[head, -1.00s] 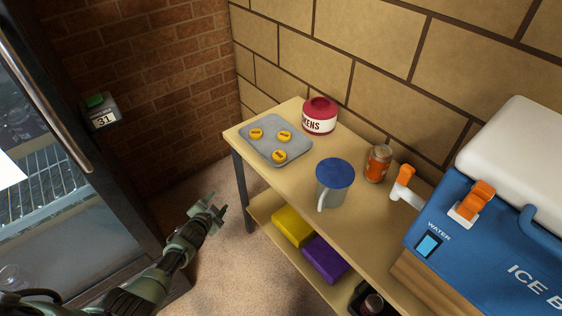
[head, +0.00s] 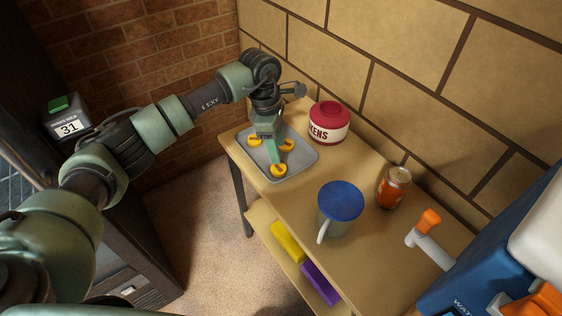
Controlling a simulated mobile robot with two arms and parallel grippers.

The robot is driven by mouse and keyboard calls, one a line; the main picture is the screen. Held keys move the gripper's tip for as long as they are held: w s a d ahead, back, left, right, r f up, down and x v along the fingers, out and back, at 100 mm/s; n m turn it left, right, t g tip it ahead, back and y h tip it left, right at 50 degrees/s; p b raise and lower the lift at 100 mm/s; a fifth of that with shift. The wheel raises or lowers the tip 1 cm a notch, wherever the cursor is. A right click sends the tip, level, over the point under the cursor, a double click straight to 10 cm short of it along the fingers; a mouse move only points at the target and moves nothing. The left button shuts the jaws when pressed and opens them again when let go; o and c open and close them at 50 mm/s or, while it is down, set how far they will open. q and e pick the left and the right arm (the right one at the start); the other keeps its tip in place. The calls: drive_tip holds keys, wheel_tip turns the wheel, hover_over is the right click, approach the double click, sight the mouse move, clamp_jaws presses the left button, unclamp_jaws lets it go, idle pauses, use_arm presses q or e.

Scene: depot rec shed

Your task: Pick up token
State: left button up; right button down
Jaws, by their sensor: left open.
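Three round yellow tokens lie on a grey tray (head: 302,163) at the far end of the table. One token (head: 254,141) is at the left, one (head: 287,145) at the right back and one (head: 278,171) at the front. My left gripper (head: 274,154) points down over the tray, between these tokens, with its fingertips just behind the front token. It is open; one finger shows clearly and the other is hard to make out. The gripper partly covers the right back token. I cannot tell whether it touches any token. My right gripper is not in view.
A red and white jar (head: 328,123) stands right of the tray, close to the brick wall. Yellow and purple blocks lie on the lower shelf.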

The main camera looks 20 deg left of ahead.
sight(278, 168)
use_arm(q)
wheel_tip(278, 168, down, 2)
drive_tip(key=shift+s+d, duration=0.15)
drive_tip(key=f, duration=0.2)
drive_tip(key=f+p, duration=0.1)
drive_tip(key=f, duration=0.1)
drive_tip(key=shift+a+f, duration=0.2)
drive_tip(key=shift+f, duration=0.5)
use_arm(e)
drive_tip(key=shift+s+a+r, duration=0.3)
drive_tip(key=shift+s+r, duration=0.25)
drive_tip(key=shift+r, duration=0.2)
use_arm(q)
drive_tip(key=shift+c, duration=0.3)
drive_tip(key=c, duration=0.9)
drive_tip(key=shift+c, duration=0.2)
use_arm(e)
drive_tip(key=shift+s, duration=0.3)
